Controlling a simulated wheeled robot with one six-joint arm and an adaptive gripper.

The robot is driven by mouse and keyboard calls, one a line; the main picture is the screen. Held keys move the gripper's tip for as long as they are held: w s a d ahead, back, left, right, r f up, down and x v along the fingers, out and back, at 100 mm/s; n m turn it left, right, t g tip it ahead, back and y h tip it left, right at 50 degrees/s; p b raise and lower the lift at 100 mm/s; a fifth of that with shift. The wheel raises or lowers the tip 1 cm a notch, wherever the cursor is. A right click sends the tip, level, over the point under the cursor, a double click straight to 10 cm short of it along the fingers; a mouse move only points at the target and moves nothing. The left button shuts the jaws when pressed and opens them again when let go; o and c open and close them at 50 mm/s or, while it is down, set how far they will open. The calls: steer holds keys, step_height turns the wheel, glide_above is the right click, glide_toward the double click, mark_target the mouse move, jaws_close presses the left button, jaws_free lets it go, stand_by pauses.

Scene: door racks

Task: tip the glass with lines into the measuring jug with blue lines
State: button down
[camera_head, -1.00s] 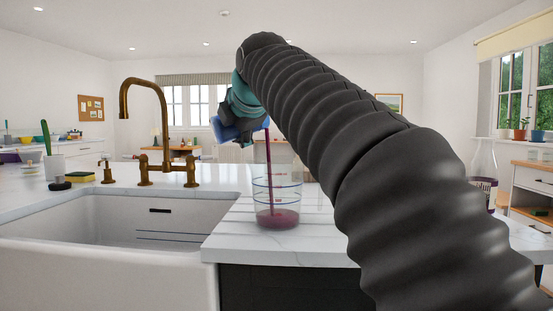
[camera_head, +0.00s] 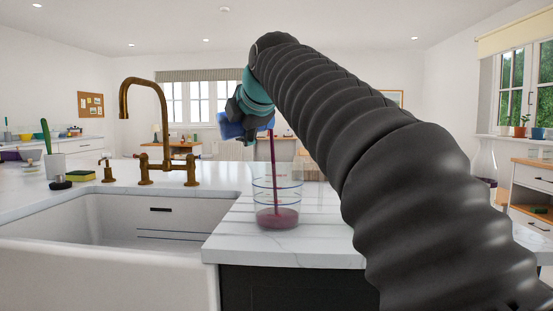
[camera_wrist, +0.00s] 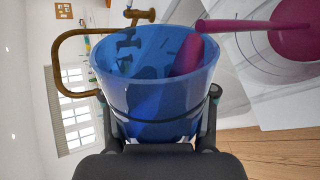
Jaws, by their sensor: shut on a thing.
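My gripper (camera_head: 243,108) is shut on a blue see-through glass (camera_head: 231,129) and holds it tilted above the counter. In the wrist view the glass (camera_wrist: 150,100) sits between the two fingers (camera_wrist: 158,118), with a dark line around it and purple liquid inside near its lip. A thin purple stream runs from the lip down into the clear measuring jug (camera_head: 278,195), which has blue lines. The jug stands upright on the counter with a shallow layer of purple liquid in its bottom. In the wrist view the stream and the jug's liquid (camera_wrist: 296,32) show at the upper right.
A white sink (camera_head: 150,215) and a brass tap (camera_head: 150,120) are left of the jug. A yellow sponge (camera_head: 80,176) and a small pot with a green brush (camera_head: 54,165) stand farther left.

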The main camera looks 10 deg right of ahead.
steer(key=shift+d+r, duration=0.15)
steer(key=shift+d, duration=0.05)
steer(key=shift+w+f+m+y, duration=0.1)
steer(key=shift+f+m+y, duration=0.25)
steer(key=shift+m+y, duration=0.3)
stand_by(0.9)
steer(key=shift+r, duration=0.1)
